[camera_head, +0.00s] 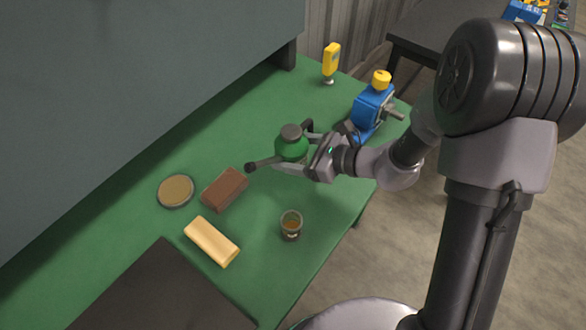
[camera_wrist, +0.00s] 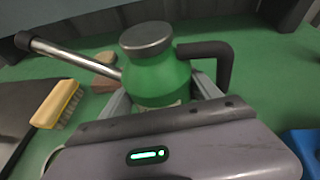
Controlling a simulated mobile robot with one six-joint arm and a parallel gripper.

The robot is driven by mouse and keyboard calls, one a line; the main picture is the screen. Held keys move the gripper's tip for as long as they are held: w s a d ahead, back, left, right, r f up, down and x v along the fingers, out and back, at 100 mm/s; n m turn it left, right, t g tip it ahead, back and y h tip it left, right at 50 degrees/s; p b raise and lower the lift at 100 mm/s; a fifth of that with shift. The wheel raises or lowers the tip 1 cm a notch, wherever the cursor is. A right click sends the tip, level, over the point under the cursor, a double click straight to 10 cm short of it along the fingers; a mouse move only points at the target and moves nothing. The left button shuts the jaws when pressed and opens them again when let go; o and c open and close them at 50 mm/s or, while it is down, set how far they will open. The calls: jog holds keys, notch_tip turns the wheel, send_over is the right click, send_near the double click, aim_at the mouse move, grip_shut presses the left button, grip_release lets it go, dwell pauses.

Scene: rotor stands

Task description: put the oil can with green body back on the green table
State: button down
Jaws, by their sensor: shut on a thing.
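The oil can with green body (camera_head: 291,148) has a grey cap, a dark handle and a long metal spout with a dark tip pointing left. It is upright at the green table (camera_head: 225,135); I cannot tell whether its base touches the top. My gripper (camera_head: 295,153) is shut on the can's body from the right side. In the wrist view the green oil can (camera_wrist: 158,75) stands between the fingers of my gripper (camera_wrist: 165,98), with its handle to the right and its spout to the upper left. The can's lower part is hidden by the gripper.
Left of the can lie a brown block (camera_head: 224,189), a round tin (camera_head: 175,191) and a yellow brush (camera_head: 212,241). A small glass (camera_head: 291,225) stands near the front edge. A blue machine with yellow cap (camera_head: 371,105) and a yellow bottle (camera_head: 331,62) stand behind. Green surface behind the can is clear.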

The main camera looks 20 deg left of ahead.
notch_tip(320, 180, down, 6)
jog(key=shift+r+b, duration=0.15)
jog(key=shift+b, duration=0.75)
jog(key=shift+f, duration=0.25)
jog(key=shift+c, duration=0.7)
grip_release()
jog(key=shift+r, duration=0.1)
